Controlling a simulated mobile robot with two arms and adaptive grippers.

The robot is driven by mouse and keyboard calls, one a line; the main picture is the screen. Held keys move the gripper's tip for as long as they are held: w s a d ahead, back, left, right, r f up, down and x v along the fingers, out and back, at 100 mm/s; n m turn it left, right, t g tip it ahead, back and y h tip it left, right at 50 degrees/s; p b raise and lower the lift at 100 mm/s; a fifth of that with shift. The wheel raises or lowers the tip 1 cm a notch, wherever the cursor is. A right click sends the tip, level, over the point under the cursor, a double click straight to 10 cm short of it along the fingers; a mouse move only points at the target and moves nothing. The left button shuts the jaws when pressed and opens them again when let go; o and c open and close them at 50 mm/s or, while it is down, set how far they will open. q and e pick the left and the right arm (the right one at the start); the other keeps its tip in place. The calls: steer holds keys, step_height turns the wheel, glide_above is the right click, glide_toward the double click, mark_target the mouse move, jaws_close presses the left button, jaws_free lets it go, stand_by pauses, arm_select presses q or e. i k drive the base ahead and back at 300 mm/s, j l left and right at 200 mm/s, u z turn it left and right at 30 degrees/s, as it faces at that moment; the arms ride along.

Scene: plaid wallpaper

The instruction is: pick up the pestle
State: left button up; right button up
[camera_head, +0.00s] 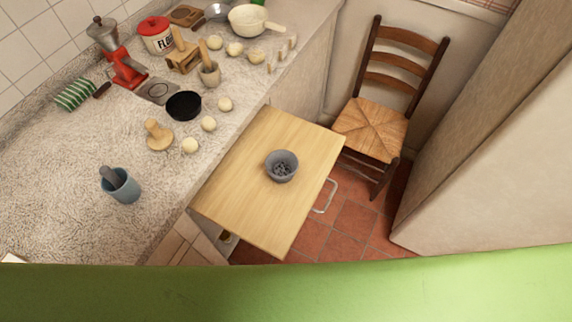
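A dark grey pestle (109,175) leans to the upper left in a blue-grey mortar (124,190) on the speckled counter at the left. Its lower end is hidden inside the mortar. Farther back, a wooden stick (204,49), perhaps also a pestle, stands in a beige cup-like mortar (210,76). Neither of my grippers is in view.
The counter (60,215) is clear around the blue-grey mortar. Dough balls (190,146), a black pan (184,104) and a red grinder (122,68) stand behind. A grey bowl (282,172) sits on a wooden board (250,205). A chair (370,130) stands beyond.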

mark_target(105, 170)
steer(key=u, duration=1.4)
steer(key=k+j+u, duration=0.1)
steer(key=k+u, duration=0.15)
steer(key=k+j+u, duration=0.25)
steer(key=k, duration=0.2)
steer(key=i+l, duration=0.35)
steer(key=i+u, duration=0.05)
steer(key=i, duration=0.05)
